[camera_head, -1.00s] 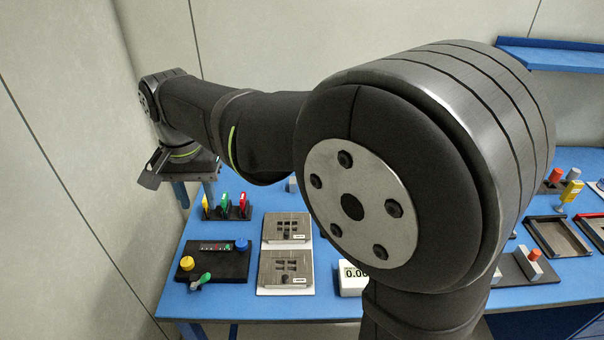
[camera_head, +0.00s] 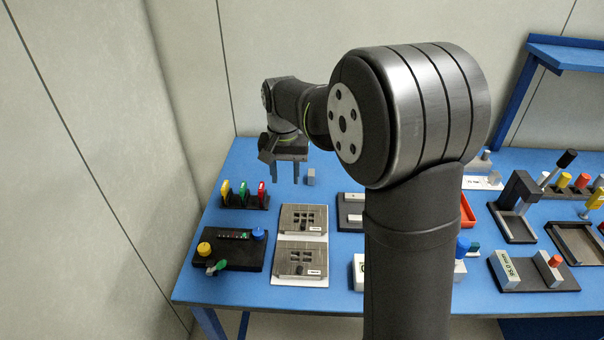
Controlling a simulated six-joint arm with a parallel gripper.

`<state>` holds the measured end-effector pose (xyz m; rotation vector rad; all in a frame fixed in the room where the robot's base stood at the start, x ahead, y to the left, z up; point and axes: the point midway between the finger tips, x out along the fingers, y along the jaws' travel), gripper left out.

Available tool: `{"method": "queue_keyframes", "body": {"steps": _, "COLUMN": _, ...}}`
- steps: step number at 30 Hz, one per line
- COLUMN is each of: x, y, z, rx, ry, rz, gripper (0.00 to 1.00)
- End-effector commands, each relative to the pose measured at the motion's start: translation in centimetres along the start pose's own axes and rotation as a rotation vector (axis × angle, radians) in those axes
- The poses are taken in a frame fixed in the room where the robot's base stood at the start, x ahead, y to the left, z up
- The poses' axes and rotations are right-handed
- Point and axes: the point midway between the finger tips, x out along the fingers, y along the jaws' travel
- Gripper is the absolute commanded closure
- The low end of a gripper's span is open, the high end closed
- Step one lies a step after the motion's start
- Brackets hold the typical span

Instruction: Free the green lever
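A black box (camera_head: 247,257) at the left front of the blue table carries a yellow knob (camera_head: 204,249), a blue knob (camera_head: 258,234) and a green lever (camera_head: 217,267) at its front edge. The lever looks tilted, and its exact setting is too small to tell. My gripper (camera_head: 285,180) hangs fingers down above the back left of the table, well behind and to the right of the lever. Its two fingers are apart and nothing shows between them.
A rack (camera_head: 243,201) with yellow, green and red upright pieces stands behind the black box. Two grey plates on a white base (camera_head: 300,283) lie to its right. A small grey block (camera_head: 311,177) stands near my gripper. A wall borders the left.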

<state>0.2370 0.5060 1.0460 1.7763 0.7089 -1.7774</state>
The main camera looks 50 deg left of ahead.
Motion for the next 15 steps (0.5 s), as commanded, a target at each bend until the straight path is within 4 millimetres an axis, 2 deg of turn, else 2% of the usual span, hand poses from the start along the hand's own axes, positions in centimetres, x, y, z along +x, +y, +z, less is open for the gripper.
{"method": "queue_keyframes", "body": {"steps": 6, "x": 1.5, "y": 2.6, "z": -2.0, "rx": 0.005, "ry": 0.000, "rz": 0.000, "gripper": 0.62}}
{"method": "queue_keyframes", "body": {"steps": 15, "x": 2.3, "y": 3.9, "z": -2.9, "rx": 0.005, "ry": 0.001, "rz": -0.001, "gripper": 0.62}}
